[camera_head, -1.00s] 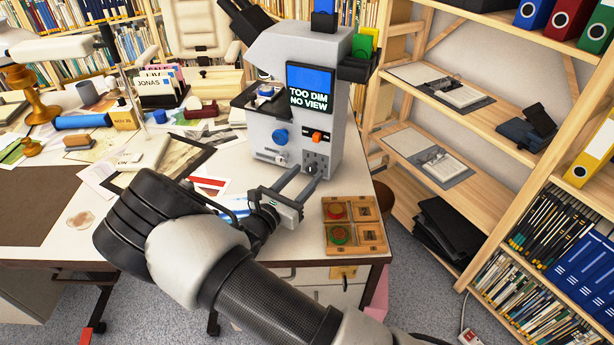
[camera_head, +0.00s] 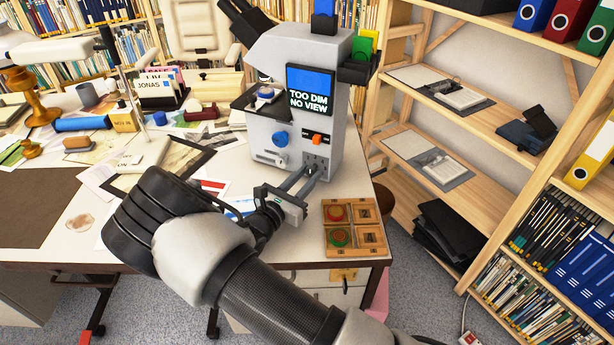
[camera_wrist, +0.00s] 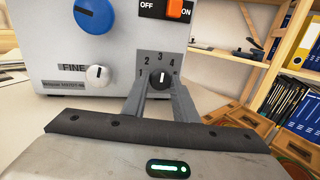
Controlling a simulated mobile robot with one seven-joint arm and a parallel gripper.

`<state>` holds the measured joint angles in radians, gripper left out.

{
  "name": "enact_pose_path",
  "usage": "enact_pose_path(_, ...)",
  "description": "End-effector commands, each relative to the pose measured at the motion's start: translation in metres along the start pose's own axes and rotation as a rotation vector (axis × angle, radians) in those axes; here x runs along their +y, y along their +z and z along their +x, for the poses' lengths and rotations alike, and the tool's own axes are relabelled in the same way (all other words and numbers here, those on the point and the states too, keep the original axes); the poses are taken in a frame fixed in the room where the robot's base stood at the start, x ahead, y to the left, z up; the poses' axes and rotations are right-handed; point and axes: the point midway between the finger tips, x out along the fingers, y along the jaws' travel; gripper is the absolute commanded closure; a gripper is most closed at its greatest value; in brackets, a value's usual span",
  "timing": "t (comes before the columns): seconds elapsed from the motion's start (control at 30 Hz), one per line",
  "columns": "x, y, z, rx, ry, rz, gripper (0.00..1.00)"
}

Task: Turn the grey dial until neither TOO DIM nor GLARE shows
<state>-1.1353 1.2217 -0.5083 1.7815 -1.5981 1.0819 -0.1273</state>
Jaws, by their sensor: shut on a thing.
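The grey dial (camera_wrist: 161,77) is on the lower right front of the grey microscope-like machine (camera_head: 288,70), within an arc of numbers. Its white mark points up, near the 3. My gripper (camera_wrist: 160,92) is shut on the dial, one finger on each side. In the head view my gripper (camera_head: 304,174) reaches the machine's lower front and its fingertips hide most of the dial. The screen (camera_head: 310,89) reads TOO DIM and NO VIEW. GLARE does not show.
Beside the dial are a blue knob (camera_wrist: 94,12), a white FINE knob (camera_wrist: 97,75) and an orange switch (camera_wrist: 179,9). A wooden box (camera_head: 352,228) with red and green round pieces lies right of my gripper. Papers and desk items fill the left.

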Motion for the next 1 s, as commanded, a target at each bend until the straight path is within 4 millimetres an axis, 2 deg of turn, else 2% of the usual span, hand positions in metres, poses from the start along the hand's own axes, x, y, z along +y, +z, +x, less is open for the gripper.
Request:
enact_pose_path(0.17, -0.0001, 0.0012, 0.0, 0.012, -0.001, 0.076, 0.96)
enact_pose_path(0.7, 0.0, 0.0015, -0.0002, 0.076, -0.002, 0.504, 0.96)
enact_pose_path(1.0, 0.0001, 0.0017, -0.0005, 0.103, -0.001, 0.678, 0.96)
